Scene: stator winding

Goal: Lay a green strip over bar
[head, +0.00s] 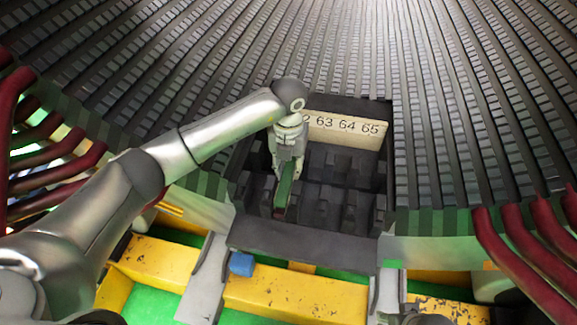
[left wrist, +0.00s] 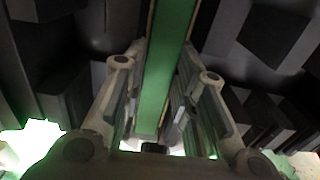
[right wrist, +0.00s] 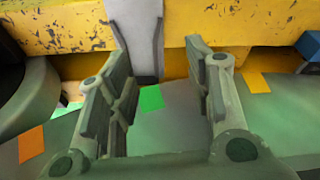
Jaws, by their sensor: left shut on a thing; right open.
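A green strip (head: 285,184) is held by my left gripper (head: 284,174) over the dark slotted block in the middle of the head view. In the left wrist view, the strip (left wrist: 166,70) runs lengthwise between the fingers of my left gripper (left wrist: 160,105), which are shut on it. A dark bar-like piece shows at the strip's lower end in the head view, but I cannot tell whether they touch. My right gripper (right wrist: 160,85) is open and empty in the right wrist view, in front of a yellow beam and a grey upright.
A dark slotted block (head: 335,185) bears a plate (head: 345,130) with numbers including 63, 64 and 65. Dark red bars (head: 520,265) stick out on both sides. A yellow beam (head: 295,298) and a small blue block (head: 242,264) lie in front.

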